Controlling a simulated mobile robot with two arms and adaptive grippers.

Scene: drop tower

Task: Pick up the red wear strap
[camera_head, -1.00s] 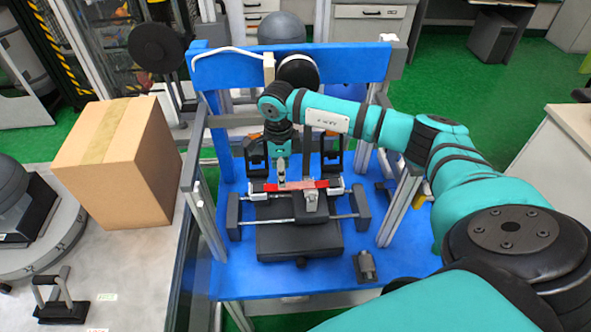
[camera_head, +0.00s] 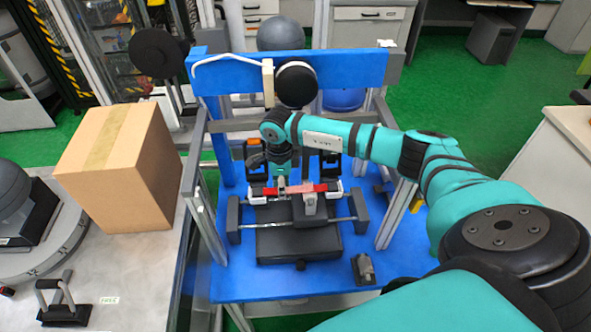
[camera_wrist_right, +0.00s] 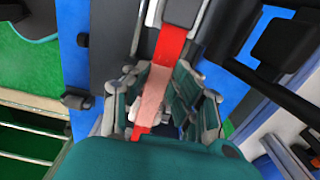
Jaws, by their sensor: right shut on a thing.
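The red wear strap (camera_head: 320,187) lies across the black and white clamp fixture on the blue stand, with a paler pinkish section in its middle. My right gripper (camera_head: 280,187) comes down on its left part from above and hides a piece of it. In the right wrist view the strap (camera_wrist_right: 172,45) runs lengthwise between the fingers of my right gripper (camera_wrist_right: 160,100), which is shut on it. The strap's pale section shows between the fingers. The strap still appears to rest at the fixture. My left gripper is not in view.
The blue frame's crossbar (camera_head: 230,72) with a black round weight (camera_head: 296,84) stands just behind my right gripper. Metal posts (camera_head: 397,215) flank the fixture. A small metal part (camera_head: 364,268) sits on the blue base at the front right. A cardboard box (camera_head: 120,165) stands to the left.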

